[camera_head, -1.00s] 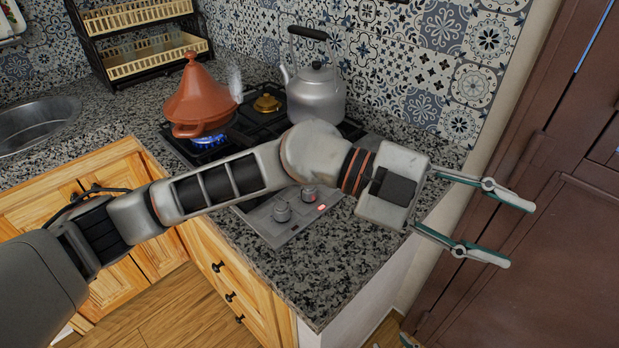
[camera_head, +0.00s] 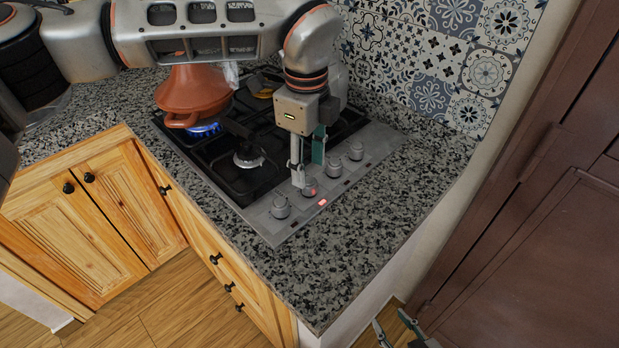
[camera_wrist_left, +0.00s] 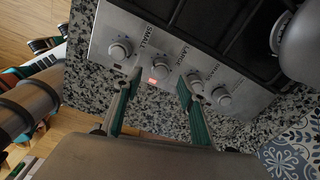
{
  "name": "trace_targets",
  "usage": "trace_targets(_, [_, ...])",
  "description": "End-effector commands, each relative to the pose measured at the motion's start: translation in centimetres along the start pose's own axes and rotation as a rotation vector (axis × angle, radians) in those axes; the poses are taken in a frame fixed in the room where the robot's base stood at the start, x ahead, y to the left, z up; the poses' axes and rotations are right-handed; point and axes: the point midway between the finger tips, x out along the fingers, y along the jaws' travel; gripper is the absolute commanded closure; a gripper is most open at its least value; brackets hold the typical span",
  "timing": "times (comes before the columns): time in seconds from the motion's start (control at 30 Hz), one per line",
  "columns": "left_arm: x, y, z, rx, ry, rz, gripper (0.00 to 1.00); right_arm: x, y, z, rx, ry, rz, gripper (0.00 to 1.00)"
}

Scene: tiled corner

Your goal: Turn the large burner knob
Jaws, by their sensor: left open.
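A row of several silver knobs runs along the hob's control panel (camera_head: 345,178). In the left wrist view, the labels SMALL and LARGE (camera_wrist_left: 183,54) flank the second knob (camera_wrist_left: 160,66), which also shows in the head view (camera_head: 309,187) beside a red light (camera_head: 322,202). I cannot tell for sure which knob LARGE names. My left gripper (camera_head: 308,172) points down over the panel, open and empty. Its fingertips lie either side of the second knob in the left wrist view (camera_wrist_left: 160,77); contact cannot be told. My right gripper (camera_head: 391,322) is open at the bottom edge.
A terracotta tagine (camera_head: 192,92) stands over a blue flame at the back left of the hob. A silver kettle (camera_wrist_left: 300,38) shows at the right of the left wrist view. The granite counter (camera_head: 340,260) in front is clear. A brown door (camera_head: 540,230) stands at the right.

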Motion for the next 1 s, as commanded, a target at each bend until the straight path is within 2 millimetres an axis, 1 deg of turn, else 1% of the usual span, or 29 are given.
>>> trace_targets(0.03, [1.0, 0.1, -0.1, 0.000, 0.002, 0.003, 0.59, 0.0, 0.0, 0.0, 0.000, 0.000, 0.000, 0.60])
trace_targets(0.1, [2.0, 0.1, -0.1, 0.001, 0.002, 0.003, 0.59, 0.0, 0.0, 0.0, 0.000, 0.000, 0.000, 0.60])
trace_targets(0.3, [4.3, 0.0, -0.1, 0.002, 0.003, 0.002, 0.59, -0.1, 0.0, -0.1, 0.000, 0.000, 0.000, 0.60])
trace_targets(0.43, [4.8, 0.0, -0.1, 0.002, 0.002, 0.000, 0.59, -0.1, 0.0, -0.1, 0.000, 0.000, 0.000, 0.60])
trace_targets(0.67, [4.9, 0.0, -0.1, 0.003, 0.003, 0.000, 0.59, -0.1, 0.0, -0.1, 0.000, 0.000, 0.000, 0.60])
trace_targets(0.7, [4.9, 0.0, -0.1, 0.003, 0.003, 0.000, 0.62, -0.1, 0.0, -0.1, 0.000, 0.000, 0.000, 0.60])
trace_targets(0.77, [4.9, 0.0, -0.1, 0.003, 0.003, 0.000, 0.77, -0.1, 0.0, -0.1, 0.000, 0.000, 0.000, 0.60])
trace_targets(0.8, [4.9, 0.0, -0.1, 0.003, 0.003, 0.000, 0.88, -0.1, 0.0, -0.1, 0.000, 0.000, 0.000, 0.60])
trace_targets(0.83, [4.9, 0.0, -0.1, 0.003, 0.003, 0.000, 0.95, -0.1, 0.0, -0.1, 0.000, 0.000, 0.000, 0.60])
trace_targets(0.87, [4.9, 0.0, -0.1, 0.003, 0.003, 0.000, 0.98, -0.1, 0.0, -0.1, 0.000, 0.000, 0.000, 0.60])
trace_targets(1.0, [4.9, 0.0, -0.1, 0.004, 0.003, 0.000, 0.97, -0.1, 0.0, -0.1, 0.000, 0.000, 0.000, 0.60])
